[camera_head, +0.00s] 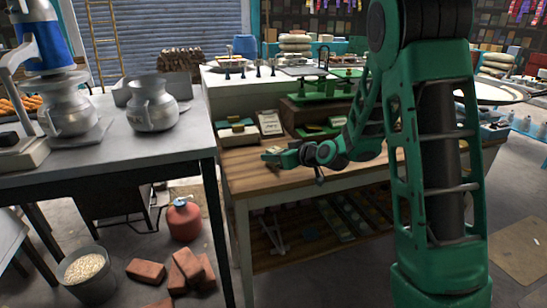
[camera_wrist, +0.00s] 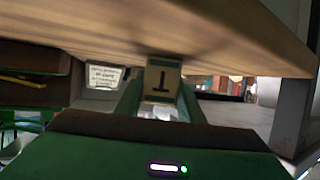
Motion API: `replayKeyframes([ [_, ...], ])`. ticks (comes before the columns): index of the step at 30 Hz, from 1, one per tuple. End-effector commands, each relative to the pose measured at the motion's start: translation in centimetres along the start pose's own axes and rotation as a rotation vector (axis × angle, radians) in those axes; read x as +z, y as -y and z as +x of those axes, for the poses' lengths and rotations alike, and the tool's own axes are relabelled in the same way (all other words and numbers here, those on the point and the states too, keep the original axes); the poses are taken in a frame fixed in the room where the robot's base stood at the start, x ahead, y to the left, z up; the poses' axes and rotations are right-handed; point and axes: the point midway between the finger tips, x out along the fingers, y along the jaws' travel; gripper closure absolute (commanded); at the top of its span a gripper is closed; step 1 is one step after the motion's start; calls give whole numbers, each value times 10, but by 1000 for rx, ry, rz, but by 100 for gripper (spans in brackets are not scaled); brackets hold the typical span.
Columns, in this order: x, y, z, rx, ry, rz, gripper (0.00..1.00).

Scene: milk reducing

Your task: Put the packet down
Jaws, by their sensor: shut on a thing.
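A small beige packet (camera_wrist: 163,76) with a dark mark like a "1" shows between the two green fingers of my gripper (camera_wrist: 158,98) in the wrist view. The fingers are shut on its sides. In the head view my gripper (camera_head: 282,156) is low over the wooden worktop (camera_head: 258,184), near its left part. The packet is a small pale patch (camera_head: 273,151) at the gripper's tip there. In the wrist view the wooden surface fills the top, and the packet's edge is at or very close to it. I cannot tell whether they touch.
Behind my gripper stand a lettered card (camera_head: 270,123), a tray of small packs (camera_head: 237,130) and a green balance scale (camera_head: 320,88). To the left, a grey table (camera_head: 100,150) holds metal jugs (camera_head: 152,105). The worktop's front left is bare.

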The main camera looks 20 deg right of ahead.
Motion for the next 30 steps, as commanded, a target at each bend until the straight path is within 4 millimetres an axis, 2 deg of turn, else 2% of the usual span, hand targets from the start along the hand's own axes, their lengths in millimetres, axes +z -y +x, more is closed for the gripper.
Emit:
replayKeyframes([
  [10,3,0,1,0,-1,0,93],
  [11,2,0,1,0,-2,-1,58],
  [12,2,0,1,0,-2,-1,48],
  [13,2,0,1,0,-2,-1,46],
  [23,0,0,0,0,-2,-1,46],
  [26,0,-1,-9,2,-3,1,46],
  [30,0,-1,-32,4,-4,1,46],
])
